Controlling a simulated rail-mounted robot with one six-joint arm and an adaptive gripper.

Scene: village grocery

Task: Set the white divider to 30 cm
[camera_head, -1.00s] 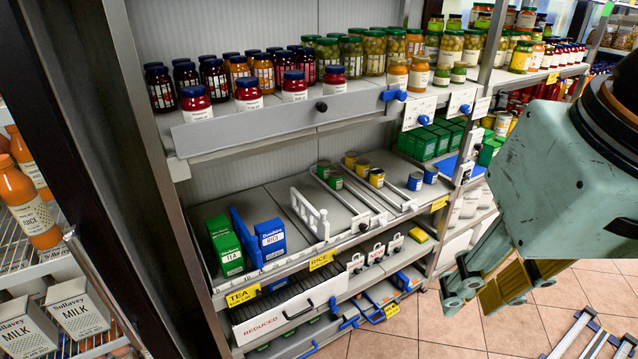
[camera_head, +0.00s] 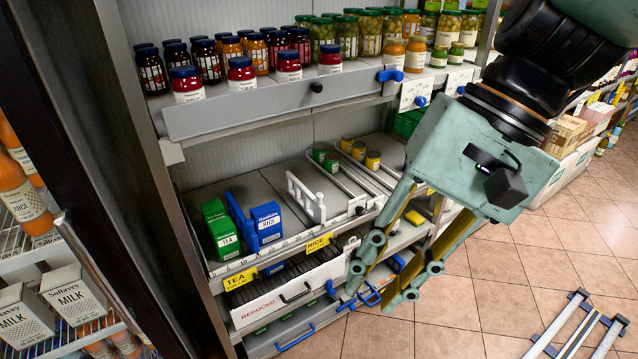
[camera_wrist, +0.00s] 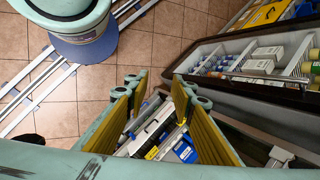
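The white divider (camera_head: 306,197) stands upright on the middle shelf in the head view, right of the blue rice box (camera_head: 267,224) and apart from it. A numbered scale (camera_head: 245,263) runs along the shelf's front edge; the numbers near the white divider are too small to read. A blue divider (camera_head: 240,217) stands between the green tea box (camera_head: 221,229) and the rice box. My gripper (camera_head: 370,287) is open and empty, pointing down in front of the lower shelves, right of and below the white divider. Its spread yellow-padded fingers also show in the wrist view (camera_wrist: 158,112).
Yellow tea (camera_head: 239,279) and rice (camera_head: 318,243) tags hang on the shelf edge. A reduced drawer (camera_head: 290,288) lies below. Small cans (camera_head: 373,160) stand in lanes to the right. The jar shelf's grey front rail (camera_head: 250,103) overhangs above.

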